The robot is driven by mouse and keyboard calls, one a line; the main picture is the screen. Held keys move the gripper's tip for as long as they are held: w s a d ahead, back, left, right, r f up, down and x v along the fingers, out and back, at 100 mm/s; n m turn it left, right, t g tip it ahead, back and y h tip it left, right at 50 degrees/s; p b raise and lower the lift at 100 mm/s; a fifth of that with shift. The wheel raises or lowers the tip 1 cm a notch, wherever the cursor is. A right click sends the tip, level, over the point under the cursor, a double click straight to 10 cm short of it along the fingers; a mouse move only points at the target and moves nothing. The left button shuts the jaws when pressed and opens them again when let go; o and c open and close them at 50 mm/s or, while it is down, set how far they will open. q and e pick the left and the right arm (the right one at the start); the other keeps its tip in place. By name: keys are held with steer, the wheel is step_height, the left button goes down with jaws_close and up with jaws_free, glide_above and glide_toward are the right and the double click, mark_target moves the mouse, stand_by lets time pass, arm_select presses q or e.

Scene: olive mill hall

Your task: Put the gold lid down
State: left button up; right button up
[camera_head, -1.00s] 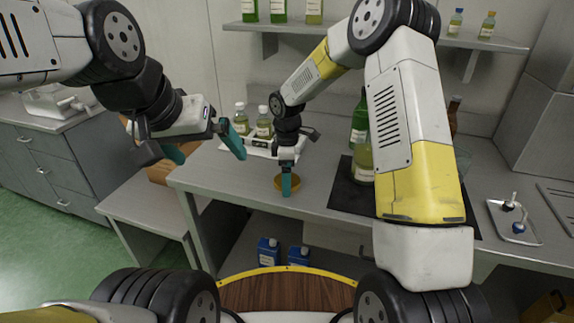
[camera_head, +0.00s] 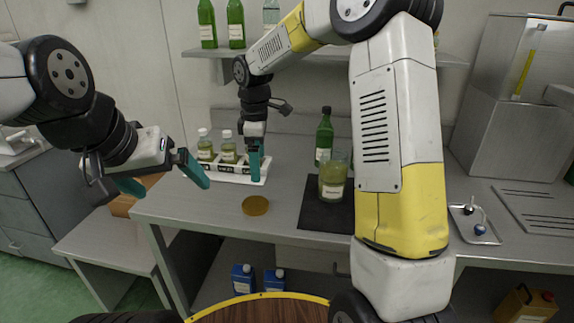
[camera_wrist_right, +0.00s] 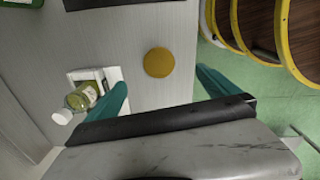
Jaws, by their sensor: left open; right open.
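The gold lid (camera_head: 255,205) lies flat on the grey steel table, near its front edge. It also shows in the right wrist view (camera_wrist_right: 158,62), ahead of the fingertips and touching neither finger. My right gripper (camera_head: 256,177) is open and empty, behind the lid in the head view, close to the bottle rack. In the right wrist view its two teal fingers (camera_wrist_right: 162,82) stand wide apart. My left gripper (camera_head: 171,187) is open and empty, left of the lid, around the table's left end.
A white rack (camera_head: 240,176) with labelled bottles stands behind the lid. A black mat (camera_head: 318,217) bears a filled glass jar (camera_head: 333,178) and a green bottle (camera_head: 324,137). A small metal tray (camera_head: 476,226) lies to the right. Bare table surrounds the lid.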

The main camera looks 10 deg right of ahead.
steer(key=s+d+r+m+t, duration=0.3)
steer(key=s+d+r+m, duration=0.45)
steer(key=s+r, duration=0.3)
steer(key=s+d+m+t+y, duration=0.1)
steer(key=s+d+m, duration=0.1)
steer(key=s+m, duration=0.2)
steer(key=s+d+m+t+y, duration=0.1)
steer(key=s+d+m, duration=0.2)
steer(key=s, duration=0.7)
steer(key=shift+s+r+m+t, duration=0.25)
steer(key=shift+m+t, duration=0.15)
steer(key=shift+m, duration=0.25)
steer(key=shift+d, duration=0.1)
